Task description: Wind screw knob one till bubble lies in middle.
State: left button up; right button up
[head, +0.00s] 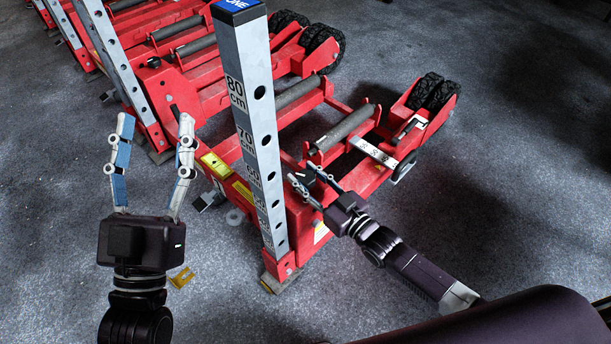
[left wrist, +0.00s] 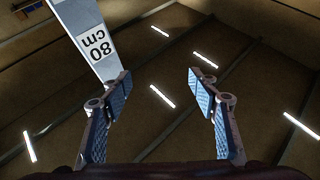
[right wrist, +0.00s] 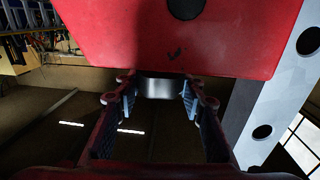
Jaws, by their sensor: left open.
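The red trolley jack carries an upright grey post (head: 256,130) marked in cm. A yellow block (head: 216,165), which looks like the level, sits on its red frame; its bubble is too small to read. A silver cylinder, which looks like the screw knob (right wrist: 160,88), is under a red plate in the right wrist view. My right gripper (head: 308,180) is right of the post; its fingertips (right wrist: 160,92) meet both sides of the knob. In the head view the knob is not clear. My left gripper (head: 154,128) is open and empty, left of the post.
More red jacks (head: 190,55) stand behind, at the upper left. The jack has rollers (head: 343,128) and black wheels (head: 433,92). A small yellow bracket (head: 182,278) lies on the grey floor. The floor to the right (head: 520,180) is clear.

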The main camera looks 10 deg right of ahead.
jog(key=c, duration=0.5)
jog(key=h+p, duration=0.1)
jog(key=m+t+h+p, duration=0.1)
jog(key=shift+r+m+p, duration=0.25)
jog(key=shift+m+p, duration=0.05)
jog(key=shift+p, duration=0.05)
jog(key=m+t+h+p, duration=0.1)
jog(key=m+h+p, duration=0.1)
jog(key=h, duration=0.1)
jog(key=shift+f+h, duration=0.1)
jog(key=shift+h, duration=0.3)
pick_arm(q)
jog(key=s+a+f+g+y, duration=0.1)
jog(key=a+f+g+y, duration=0.1)
jog(key=f+g, duration=0.4)
jog(key=s+a+f+g+y, duration=0.1)
jog(key=f+g, duration=0.5)
jog(key=f, duration=1.1)
jog(key=shift+s+a+f+n+y, duration=0.2)
jog(key=shift+a+n+y, duration=0.15)
jog(key=shift+y, duration=0.15)
pick_arm(e)
jog(key=o, duration=1.2)
jog(key=shift+f, duration=0.1)
